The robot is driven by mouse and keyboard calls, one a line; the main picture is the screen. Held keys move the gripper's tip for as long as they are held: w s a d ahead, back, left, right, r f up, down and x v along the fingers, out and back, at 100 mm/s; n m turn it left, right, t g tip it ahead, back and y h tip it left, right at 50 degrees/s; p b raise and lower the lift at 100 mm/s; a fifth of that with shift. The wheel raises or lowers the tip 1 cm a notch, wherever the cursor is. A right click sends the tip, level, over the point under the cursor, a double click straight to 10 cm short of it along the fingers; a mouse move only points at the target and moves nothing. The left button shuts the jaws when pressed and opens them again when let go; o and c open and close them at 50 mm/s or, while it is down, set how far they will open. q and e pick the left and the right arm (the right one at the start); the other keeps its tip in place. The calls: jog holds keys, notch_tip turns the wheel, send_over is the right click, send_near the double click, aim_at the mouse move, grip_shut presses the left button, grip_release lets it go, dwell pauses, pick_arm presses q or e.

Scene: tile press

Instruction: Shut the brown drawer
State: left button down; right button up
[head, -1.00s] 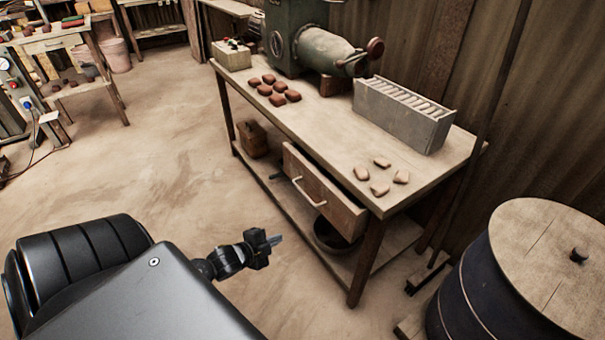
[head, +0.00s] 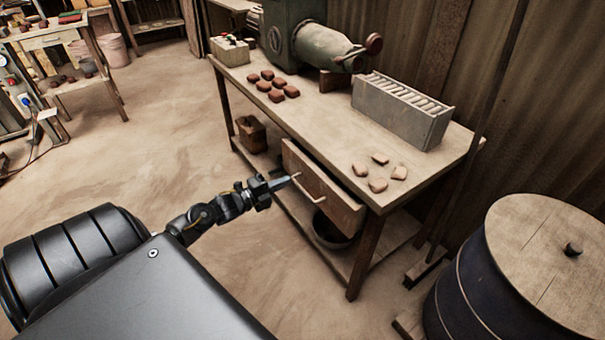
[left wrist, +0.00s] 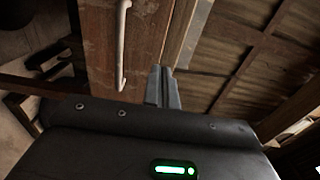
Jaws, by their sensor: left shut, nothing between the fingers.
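The brown drawer (head: 333,203) sits under the wooden workbench's top, its front standing out from the bench, with a pale bar handle (head: 308,188). In the left wrist view the drawer front (left wrist: 142,50) and the handle (left wrist: 122,45) fill the upper middle. My left gripper (head: 287,182) is shut and empty, its fingertips at the drawer front near the handle's left end. In the left wrist view the shut fingers (left wrist: 163,87) point at the drawer's front edge, beside the handle. I cannot tell whether they touch it. My right gripper is not in view.
The workbench (head: 330,130) holds a green press (head: 325,45), a grey rack (head: 402,110), red tiles (head: 270,85) and pale tiles (head: 378,185). A dark bowl (head: 330,232) is on the lower shelf. A lidded barrel (head: 530,270) stands at right.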

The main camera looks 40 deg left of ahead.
aim_at(311, 170)
pick_arm(q)
jog(key=x, duration=0.7)
jog(key=shift+w, duration=0.2)
jog(key=shift+w+d, duration=0.1)
jog(key=shift+w, duration=0.05)
